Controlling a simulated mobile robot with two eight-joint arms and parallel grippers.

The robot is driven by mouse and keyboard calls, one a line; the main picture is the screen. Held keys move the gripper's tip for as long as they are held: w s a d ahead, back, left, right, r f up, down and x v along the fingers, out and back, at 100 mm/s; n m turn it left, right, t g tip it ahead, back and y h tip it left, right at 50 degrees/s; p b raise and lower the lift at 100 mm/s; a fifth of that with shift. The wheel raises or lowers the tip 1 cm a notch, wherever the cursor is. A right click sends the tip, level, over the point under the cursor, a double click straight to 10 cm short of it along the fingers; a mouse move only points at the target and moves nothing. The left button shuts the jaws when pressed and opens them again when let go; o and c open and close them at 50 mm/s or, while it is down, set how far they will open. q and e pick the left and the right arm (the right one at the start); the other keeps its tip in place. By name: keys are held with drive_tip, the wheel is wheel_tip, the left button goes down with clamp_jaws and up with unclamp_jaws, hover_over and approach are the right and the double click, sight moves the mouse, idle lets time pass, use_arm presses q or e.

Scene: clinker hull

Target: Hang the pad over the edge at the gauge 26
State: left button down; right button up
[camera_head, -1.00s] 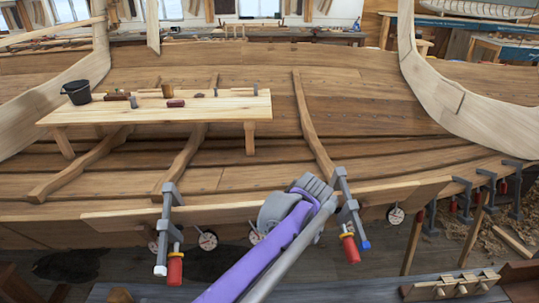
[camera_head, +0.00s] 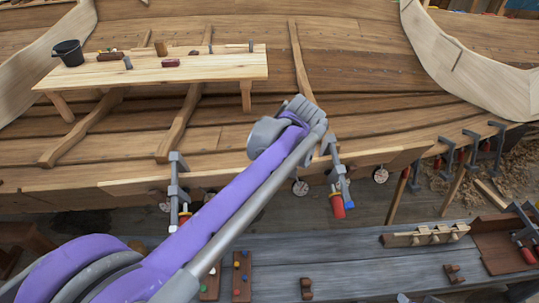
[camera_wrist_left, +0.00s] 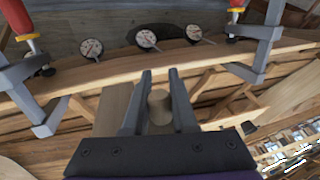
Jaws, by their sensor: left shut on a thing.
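My left gripper (camera_head: 306,112) is above the hull's top edge plank (camera_head: 225,170), near the right of two clamps, in the head view. In the left wrist view my left gripper (camera_wrist_left: 157,88) has a tan, round-ended wooden piece (camera_wrist_left: 159,106) between its fingers and is shut on it. I cannot tell surely that this is the pad. Three gauges, one in the middle (camera_wrist_left: 147,39), show in the wrist view. Their numbers are unreadable. My right gripper is not in view.
Red-handled clamps grip the edge left (camera_head: 177,185) and right (camera_head: 336,178). A wooden bench (camera_head: 160,70) with tools and a black bucket (camera_head: 67,53) stands inside the hull. A grey workbench (camera_head: 350,255) is in front. More clamps (camera_head: 485,150) are at right.

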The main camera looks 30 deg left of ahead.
use_arm(q)
drive_tip(key=w+a+f+b, duration=0.1)
drive_tip(key=w+f+b, duration=0.1)
drive_tip(key=f, duration=0.5)
drive_tip(key=w+a+f+b, duration=0.1)
drive_tip(key=w+f+b, duration=0.1)
drive_tip(key=f, duration=0.5)
drive_tip(key=shift+a+f+b, duration=0.35)
drive_tip(key=shift+a+b, duration=0.05)
drive_tip(key=shift+b, duration=0.4)
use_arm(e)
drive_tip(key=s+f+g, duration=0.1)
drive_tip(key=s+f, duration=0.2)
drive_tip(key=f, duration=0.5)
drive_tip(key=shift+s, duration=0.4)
use_arm(q)
drive_tip(key=shift+f, duration=0.25)
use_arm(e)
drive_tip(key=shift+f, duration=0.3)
use_arm(q)
drive_tip(key=c, duration=0.6)
unclamp_jaws()
drive_tip(key=shift+w, duration=0.1)
drive_tip(key=shift+c, duration=0.2)
drive_tip(key=v, duration=1)
drive_tip(key=shift+r, duration=0.35)
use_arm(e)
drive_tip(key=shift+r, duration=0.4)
use_arm(q)
drive_tip(key=shift+d, duration=0.15)
